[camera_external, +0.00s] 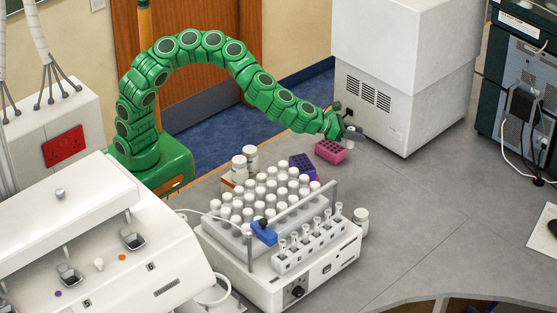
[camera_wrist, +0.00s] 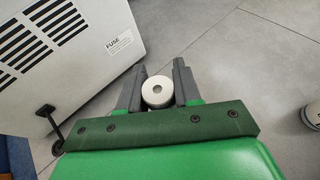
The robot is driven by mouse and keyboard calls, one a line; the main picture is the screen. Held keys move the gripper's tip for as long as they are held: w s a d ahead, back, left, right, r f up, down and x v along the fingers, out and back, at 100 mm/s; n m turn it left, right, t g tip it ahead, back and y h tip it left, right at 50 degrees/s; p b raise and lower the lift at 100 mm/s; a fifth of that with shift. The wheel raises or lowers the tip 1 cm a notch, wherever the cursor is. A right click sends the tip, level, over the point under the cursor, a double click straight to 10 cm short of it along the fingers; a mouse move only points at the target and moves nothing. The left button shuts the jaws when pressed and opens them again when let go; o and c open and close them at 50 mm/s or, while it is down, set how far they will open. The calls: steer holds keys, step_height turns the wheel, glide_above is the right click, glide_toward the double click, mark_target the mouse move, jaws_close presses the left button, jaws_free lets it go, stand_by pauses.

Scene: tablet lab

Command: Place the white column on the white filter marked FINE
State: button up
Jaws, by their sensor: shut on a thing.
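My gripper (camera_wrist: 158,88) is shut on the white column (camera_wrist: 157,92), a round white piece with a hole in its end, seen end-on between the two dark fingers in the wrist view. In the external view my gripper (camera_external: 349,132) is at the end of the green arm, above the bench beside the big white box, with the column held clear of the other objects. I cannot read the word FINE anywhere. A small white piece (camera_external: 98,264) stands on the white machine at the lower left, but I cannot tell whether it is the filter.
The white box (camera_external: 385,100) with vents stands close beside my gripper. A pink rack (camera_external: 331,152) is just below. A rack of white-capped vials (camera_external: 262,195), a tube block (camera_external: 310,245) and a white jar (camera_external: 361,222) stand nearer the front. Bench (camera_external: 440,190) at right is clear.

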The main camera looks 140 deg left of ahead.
steer(key=shift+s+d+r, duration=0.3)
steer(key=shift+s+d, duration=0.05)
steer(key=shift+s, duration=0.15)
